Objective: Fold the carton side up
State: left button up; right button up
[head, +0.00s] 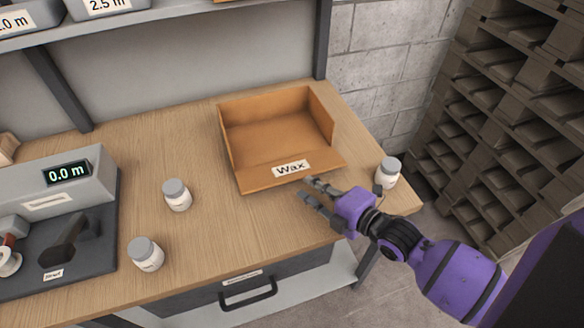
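An open orange-brown carton (275,121) stands on the wooden workbench. Its back, left and right sides are upright. Its front side (255,178), with a "Wax" label (291,168), lies folded down and outward toward the bench front. My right gripper (308,188) is just in front of the right part of that lowered side, fingers apart and pointing left, with nothing between them. I cannot tell whether a finger touches the carton's edge. My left gripper is not in view.
White jars with grey lids stand left of the carton (177,195), at the front left (146,254) and behind my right wrist (387,172). A grey device (60,185) reading "0.0 m" is at left. The bench (215,240) has a drawer handle (248,294); stacked pallets (500,130) stand right.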

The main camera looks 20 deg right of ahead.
aim_at(299, 179)
jog(key=shift+w+a, duration=0.3)
jog(key=shift+w, duration=0.15)
jog(key=x, duration=0.5)
jog(key=shift+f, duration=0.1)
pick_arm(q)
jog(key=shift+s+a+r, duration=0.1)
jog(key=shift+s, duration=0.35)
pick_arm(e)
jog(key=shift+w+a+f, duration=0.1)
jog(key=shift+w+a, duration=0.1)
jog(key=shift+w, duration=0.15)
jog(key=shift+c, duration=0.4)
grip_shut()
jog(key=shift+w, duration=0.1)
